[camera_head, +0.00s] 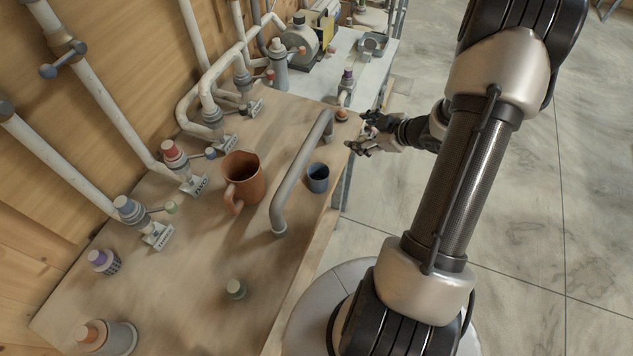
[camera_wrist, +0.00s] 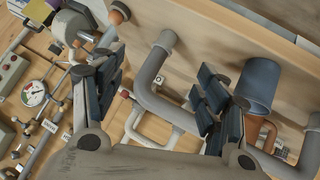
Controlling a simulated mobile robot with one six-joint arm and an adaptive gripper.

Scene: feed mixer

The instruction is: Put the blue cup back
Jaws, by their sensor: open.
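The blue cup (camera_head: 318,178) stands upright on the wooden bench near its right edge, beside a bent grey pipe. In the wrist view the blue cup (camera_wrist: 258,84) is at the right, just beyond the right finger and not between the fingers. My gripper (camera_head: 358,132) is off the bench's right edge, farther back than the cup and apart from it. Its fingers (camera_wrist: 163,84) are spread open and hold nothing.
The bent grey pipe (camera_head: 300,170) rises from the bench between the cup and a brown jug (camera_head: 245,182). An orange-topped knob (camera_head: 342,115) is near my fingers. Several valves and white pipes line the wooden wall. Bare bench lies around a green-capped knob (camera_head: 236,288).

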